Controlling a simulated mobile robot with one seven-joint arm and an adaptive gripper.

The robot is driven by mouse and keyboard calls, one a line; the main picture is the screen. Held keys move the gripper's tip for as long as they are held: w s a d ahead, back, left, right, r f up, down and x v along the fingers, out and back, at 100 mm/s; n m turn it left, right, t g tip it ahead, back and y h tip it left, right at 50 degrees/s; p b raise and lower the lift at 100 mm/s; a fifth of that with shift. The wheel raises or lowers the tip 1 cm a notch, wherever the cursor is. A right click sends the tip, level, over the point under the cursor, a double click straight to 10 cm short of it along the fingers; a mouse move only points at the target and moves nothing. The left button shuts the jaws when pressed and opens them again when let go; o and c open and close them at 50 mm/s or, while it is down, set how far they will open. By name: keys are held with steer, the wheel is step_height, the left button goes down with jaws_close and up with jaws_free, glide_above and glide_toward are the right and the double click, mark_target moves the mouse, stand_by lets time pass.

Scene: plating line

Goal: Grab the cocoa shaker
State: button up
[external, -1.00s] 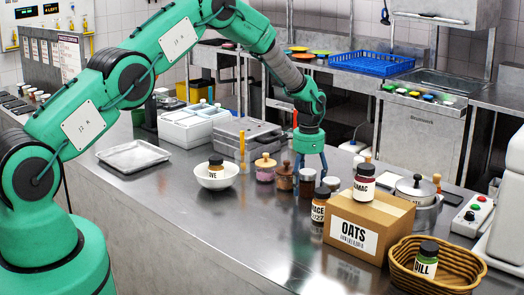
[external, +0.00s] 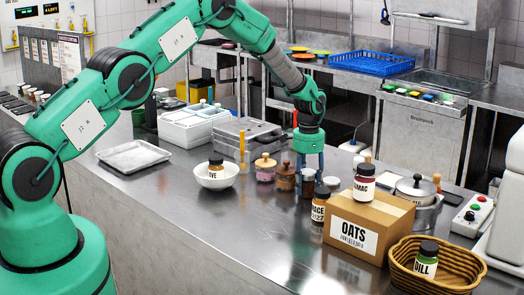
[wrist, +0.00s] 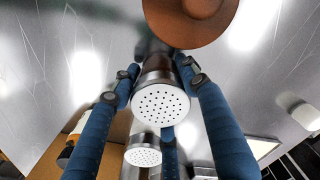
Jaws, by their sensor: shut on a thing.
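The cocoa shaker (external: 306,187) stands on the steel counter, dark brown with a pale top. In the wrist view its round white perforated cap (wrist: 160,105) faces the camera. My gripper (external: 309,172) reaches straight down over it, and its blue fingers (wrist: 160,78) are shut around the shaker's upper part. The fingers hide part of its body in the external view. No gap under the shaker can be made out.
A second perforated-top shaker (wrist: 143,155) stands close by. Wooden-lidded jars (external: 265,170) are left of my gripper. The OATS box (external: 352,238), with a jar on top, and a spice jar (external: 319,208) are at front right. The front-left counter is clear.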

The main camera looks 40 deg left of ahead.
mark_target(306, 172)
steer(key=shift+r, duration=0.7)
steer(key=shift+s+r, duration=0.15)
steer(key=shift+r, duration=0.4)
steer(key=shift+s+r, duration=0.15)
steer(key=shift+r, duration=0.4)
steer(key=s, duration=0.5)
steer(key=s+r+b, duration=0.1)
steer(key=s, duration=0.9)
steer(key=shift+s+r, duration=0.15)
